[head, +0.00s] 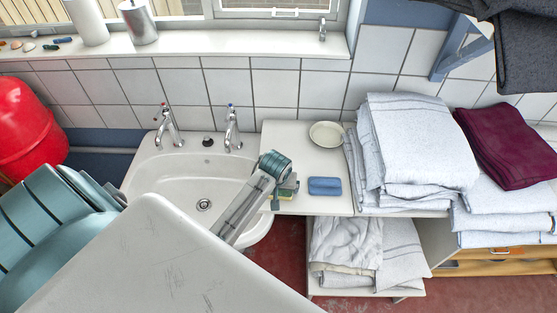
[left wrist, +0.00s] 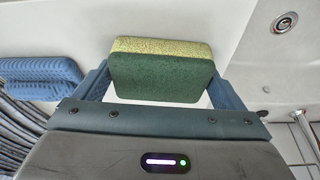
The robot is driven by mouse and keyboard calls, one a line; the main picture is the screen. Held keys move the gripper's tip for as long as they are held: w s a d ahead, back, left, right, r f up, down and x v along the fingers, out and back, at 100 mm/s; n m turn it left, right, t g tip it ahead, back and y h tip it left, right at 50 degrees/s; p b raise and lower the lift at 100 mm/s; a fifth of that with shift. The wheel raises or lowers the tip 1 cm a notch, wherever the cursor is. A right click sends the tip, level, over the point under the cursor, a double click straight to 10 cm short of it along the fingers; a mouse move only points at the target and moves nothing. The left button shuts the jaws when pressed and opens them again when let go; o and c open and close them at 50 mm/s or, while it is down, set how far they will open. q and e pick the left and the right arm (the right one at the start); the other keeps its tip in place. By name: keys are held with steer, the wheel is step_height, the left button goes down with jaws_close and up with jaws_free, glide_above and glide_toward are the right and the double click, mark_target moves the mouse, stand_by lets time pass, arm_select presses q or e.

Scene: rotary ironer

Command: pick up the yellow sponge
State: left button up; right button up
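The sponge (left wrist: 160,70) has a yellow layer and a dark green layer. In the left wrist view it lies between the two fingers of my left gripper (left wrist: 163,82). Its ends look very close to the fingertips, but I cannot tell whether the fingers press on it. In the head view my left gripper (head: 283,194) is over the front left corner of the white counter, beside the washbasin. The gripper hides most of the sponge there. My right gripper is not in view.
A blue sponge-like block (head: 325,186) lies right of the gripper; a round dish (head: 326,134) stands behind it. Folded white towels (head: 420,140) are stacked to the right. The washbasin (head: 170,175) with two taps is on the left. The counter's middle is clear.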

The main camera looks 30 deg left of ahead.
arm_select(q)
steer(key=c, duration=0.5)
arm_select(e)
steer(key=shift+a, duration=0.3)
arm_select(q)
steer(key=shift+r, duration=0.15)
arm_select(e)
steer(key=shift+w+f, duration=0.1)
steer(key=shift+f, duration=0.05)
arm_select(q)
steer(key=shift+r+b, duration=0.6)
steer(key=shift+b+v, duration=0.7)
steer(key=shift+v, duration=0.25)
steer(key=s+d+r+b, duration=0.1)
steer(key=s+d+b, duration=0.3)
steer(key=s, duration=0.9)
steer(key=shift+s+d+r+b, duration=0.25)
steer(key=shift+d+r+b, duration=0.15)
steer(key=shift+d, duration=1.4)
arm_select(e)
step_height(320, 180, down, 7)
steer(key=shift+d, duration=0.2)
